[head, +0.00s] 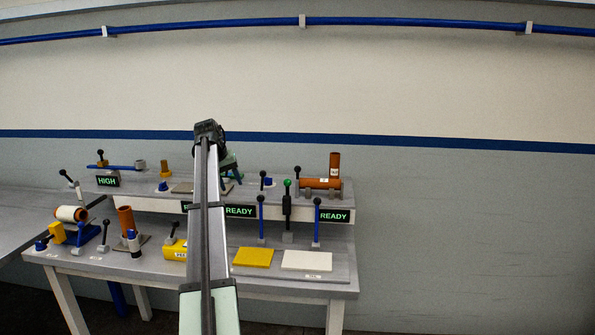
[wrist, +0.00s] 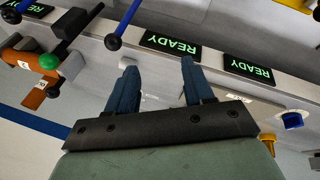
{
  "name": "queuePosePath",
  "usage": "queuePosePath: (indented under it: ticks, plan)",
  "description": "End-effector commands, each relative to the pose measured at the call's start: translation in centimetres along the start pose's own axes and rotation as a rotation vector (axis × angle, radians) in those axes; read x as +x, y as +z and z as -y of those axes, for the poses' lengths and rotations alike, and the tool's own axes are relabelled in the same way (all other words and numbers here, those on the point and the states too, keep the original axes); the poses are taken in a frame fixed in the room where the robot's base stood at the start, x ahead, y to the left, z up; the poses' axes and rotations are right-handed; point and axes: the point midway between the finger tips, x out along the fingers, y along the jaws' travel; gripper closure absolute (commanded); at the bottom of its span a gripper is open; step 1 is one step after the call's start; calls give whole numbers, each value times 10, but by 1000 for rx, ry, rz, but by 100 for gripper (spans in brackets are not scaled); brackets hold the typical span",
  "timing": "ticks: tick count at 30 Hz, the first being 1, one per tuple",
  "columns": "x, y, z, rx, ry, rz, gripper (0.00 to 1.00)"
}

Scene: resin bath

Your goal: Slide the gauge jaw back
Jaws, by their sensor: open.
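The likely gauge is at the left of the raised shelf in the head view. I cannot tell for sure which part is the jaw. My gripper (wrist: 158,66) is open and empty, with its two blue fingers apart in the wrist view. In the head view it is partly hidden behind my arm, over the middle of the shelf, well right of the blue bar. The wrist view does not show this bar.
A HIGH display (head: 108,181) is below the blue bar. READY displays (head: 240,211) line the shelf front. Upright levers (head: 287,212), a brown pipe (head: 320,183) and a green knob (wrist: 48,62) stand to the right. Yellow (head: 253,258) and white plates (head: 307,261) lie in front.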

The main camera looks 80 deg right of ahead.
Motion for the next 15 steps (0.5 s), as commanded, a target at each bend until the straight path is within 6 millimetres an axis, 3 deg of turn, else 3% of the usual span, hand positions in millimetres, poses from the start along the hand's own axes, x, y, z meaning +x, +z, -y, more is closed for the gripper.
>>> queuePosePath:
  ticks: [1, 9, 15]
  plan:
    - [-4, -12, -32, 24, -5, -9, 48]
    - [-26, -34, -169, 115, -36, -63, 48]
    - [-39, -37, -231, 152, -46, -92, 48]
